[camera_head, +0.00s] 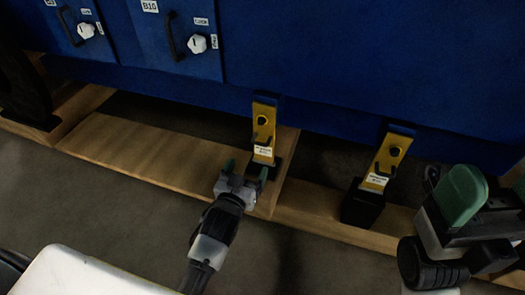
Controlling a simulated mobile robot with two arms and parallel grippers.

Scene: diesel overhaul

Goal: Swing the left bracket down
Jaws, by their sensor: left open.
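The left bracket (264,111) is a yellow plate with a dark round hole, a dark hook-like handle and a white label, at the lower edge of the blue engine body. It stands nearly upright, leaning slightly, above a dark block on the wooden base. My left gripper (246,172) is open with green fingertips, just below and in front of the bracket's lower end. The right fingertip is close to the label; whether it touches cannot be told. My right gripper (462,200) is at the right edge, large and close, with a green finger pad; its jaw gap is unclear.
A second yellow bracket (392,150) stands to the right above a black block (361,205). The blue engine body (330,55) has panels with dark handles and white knobs at upper left. The wooden base (150,148) runs along the grey floor (90,210). The floor in front is mostly clear.

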